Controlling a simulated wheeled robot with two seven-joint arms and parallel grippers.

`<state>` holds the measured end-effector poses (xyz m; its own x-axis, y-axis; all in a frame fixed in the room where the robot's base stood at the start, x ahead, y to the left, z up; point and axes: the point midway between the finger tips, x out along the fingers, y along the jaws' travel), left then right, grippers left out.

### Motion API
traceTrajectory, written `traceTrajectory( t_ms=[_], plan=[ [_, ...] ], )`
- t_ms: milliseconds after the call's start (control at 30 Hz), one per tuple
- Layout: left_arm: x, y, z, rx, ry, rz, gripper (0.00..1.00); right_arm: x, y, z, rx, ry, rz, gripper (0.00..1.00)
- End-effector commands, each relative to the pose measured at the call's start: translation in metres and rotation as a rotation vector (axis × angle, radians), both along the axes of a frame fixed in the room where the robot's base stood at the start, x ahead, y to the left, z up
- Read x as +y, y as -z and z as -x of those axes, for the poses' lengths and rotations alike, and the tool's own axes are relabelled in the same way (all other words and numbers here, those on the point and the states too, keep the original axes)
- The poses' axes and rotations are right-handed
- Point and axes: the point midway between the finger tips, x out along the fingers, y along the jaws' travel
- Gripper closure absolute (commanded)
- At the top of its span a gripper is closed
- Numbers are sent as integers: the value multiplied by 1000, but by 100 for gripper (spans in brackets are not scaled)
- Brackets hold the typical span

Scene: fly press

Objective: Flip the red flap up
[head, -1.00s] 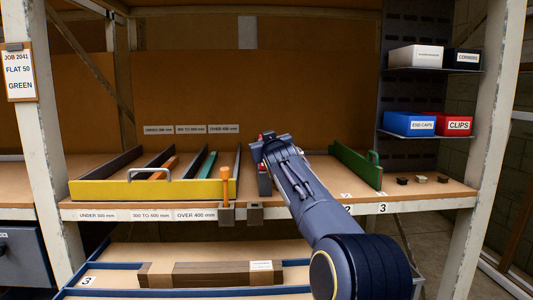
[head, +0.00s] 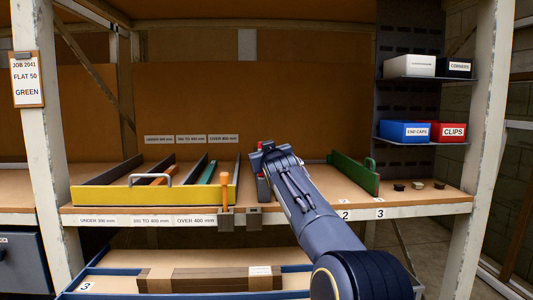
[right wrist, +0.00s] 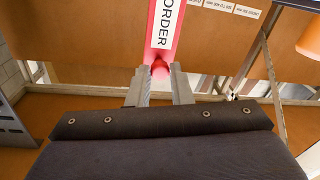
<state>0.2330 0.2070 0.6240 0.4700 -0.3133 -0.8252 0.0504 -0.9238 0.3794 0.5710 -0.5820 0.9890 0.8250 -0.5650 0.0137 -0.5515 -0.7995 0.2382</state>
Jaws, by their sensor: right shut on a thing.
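The red flap (right wrist: 160,45) shows in the right wrist view as a red strip with a white label reading "ORDER". A small red knob (right wrist: 160,69) at its near end sits between the fingertips of my right gripper (right wrist: 159,84), which is shut on it. In the head view my right gripper (head: 262,150) is above the shelf's front edge, right of the yellow-fronted tray. There my arm and gripper hide most of the flap, so its tilt is hard to tell. My left gripper is not in view.
The yellow-fronted tray (head: 200,199) with dividers stands to the left, an orange-handled tool (head: 225,190) at its front right. A green rail (head: 352,173) stands on the shelf (head: 425,199) to the right. Blue (head: 392,131) and red (head: 441,131) bins sit further right.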

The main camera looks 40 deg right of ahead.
Motion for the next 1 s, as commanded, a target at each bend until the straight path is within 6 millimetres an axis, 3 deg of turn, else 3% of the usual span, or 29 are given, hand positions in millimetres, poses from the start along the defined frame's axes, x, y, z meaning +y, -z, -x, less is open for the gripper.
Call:
traceTrajectory(
  t_ms=[33, 67, 200, 567, 1000],
  plan=[
    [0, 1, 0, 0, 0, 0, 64, 1, 13, -4, 26, 1, -13, 100],
    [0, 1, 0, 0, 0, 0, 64, 1, 13, -4, 26, 1, -13, 77],
    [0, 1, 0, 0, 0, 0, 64, 1, 10, -3, 21, 0, -11, 59],
    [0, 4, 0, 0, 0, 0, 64, 3, 6, 1, 12, -1, -6, 59],
    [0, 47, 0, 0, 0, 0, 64, 34, 11, 45, 11, -6, -10, 59]
  ],
)
